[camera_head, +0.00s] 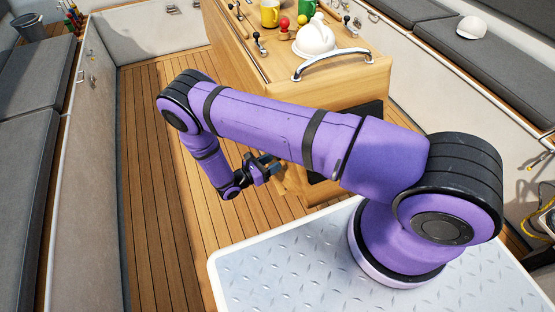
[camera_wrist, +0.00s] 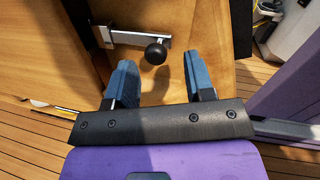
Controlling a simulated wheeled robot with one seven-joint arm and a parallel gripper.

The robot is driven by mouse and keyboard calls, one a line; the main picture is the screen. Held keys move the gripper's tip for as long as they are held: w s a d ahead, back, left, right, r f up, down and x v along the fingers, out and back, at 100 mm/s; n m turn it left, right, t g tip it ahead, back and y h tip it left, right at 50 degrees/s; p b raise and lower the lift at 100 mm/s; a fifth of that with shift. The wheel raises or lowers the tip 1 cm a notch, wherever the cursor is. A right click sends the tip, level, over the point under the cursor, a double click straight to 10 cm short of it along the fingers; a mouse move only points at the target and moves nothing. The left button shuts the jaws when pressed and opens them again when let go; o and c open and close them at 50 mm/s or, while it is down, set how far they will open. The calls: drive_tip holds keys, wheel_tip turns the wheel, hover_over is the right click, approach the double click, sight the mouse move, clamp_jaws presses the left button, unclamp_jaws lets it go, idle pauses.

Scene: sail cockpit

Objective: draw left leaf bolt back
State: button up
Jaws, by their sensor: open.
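In the wrist view a metal bolt (camera_wrist: 127,38) with a dark round knob (camera_wrist: 155,54) lies across a wooden panel (camera_wrist: 215,62). Its left end is at a small metal bracket (camera_wrist: 102,36) near a dark gap between two wooden panels. My gripper (camera_wrist: 158,60) is open, its two blue fingers pointing toward the bolt. The knob appears between the fingertips in the picture; I see no contact, and the depth between them is unclear. In the head view my gripper (camera_head: 262,168) is low beside the wooden table, and the bolt is hidden there.
Plank floor (camera_head: 150,150) is clear to the left, beside grey-cushioned benches (camera_head: 22,150).

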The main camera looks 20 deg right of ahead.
drive_tip(key=s+a, duration=0.1)
drive_tip(key=a, duration=0.6)
drive_tip(key=shift+s+a, duration=0.2)
